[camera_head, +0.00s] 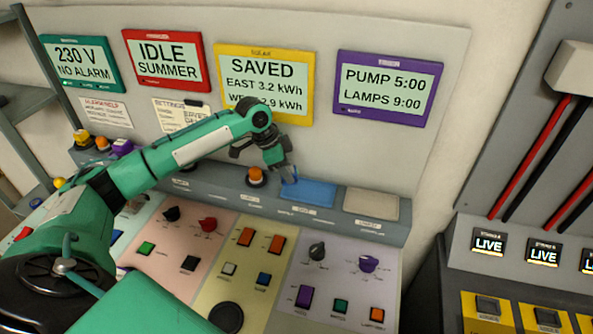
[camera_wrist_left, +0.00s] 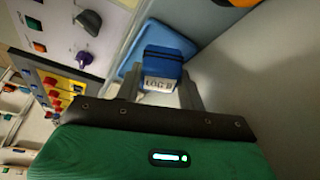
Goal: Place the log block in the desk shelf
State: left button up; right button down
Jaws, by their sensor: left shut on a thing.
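The log block (camera_wrist_left: 162,62) is blue, with a white label reading "LOG" and a character I cannot read clearly. In the wrist view it sits between the two fingers of my left gripper (camera_wrist_left: 160,92), which is shut on it. In the head view my left gripper (camera_head: 286,176) points down over the console's back ledge, and the block is mostly hidden there. A flat blue pad (camera_head: 312,194) lies on the ledge just right of the fingertips. It also shows behind the block in the wrist view (camera_wrist_left: 130,61). I cannot tell whether block and pad touch.
A grey pad (camera_head: 371,204) lies on the ledge to the right. An orange button (camera_head: 255,175) stands close left of the gripper. The upright panel with a purple-framed display (camera_head: 390,88) rises behind. Knobs and switches cover the console front. A shelf rack (camera_head: 22,103) stands far left.

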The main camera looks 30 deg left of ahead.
aim_at(293, 169)
pick_arm(q)
jog(key=shift+w+d+p, duration=0.35)
jog(key=shift+w+d, duration=0.5)
jog(key=shift+d, duration=0.25)
notch_tip(293, 169, down, 2)
jog(key=shift+s+f+p, duration=0.1)
jog(key=shift+f+p, duration=0.15)
jog(key=shift+p, duration=0.65)
jog(key=shift+f, duration=0.55)
jog(key=shift+f, duration=0.1)
jog(key=o, duration=1.1)
jog(key=shift+c, duration=0.2)
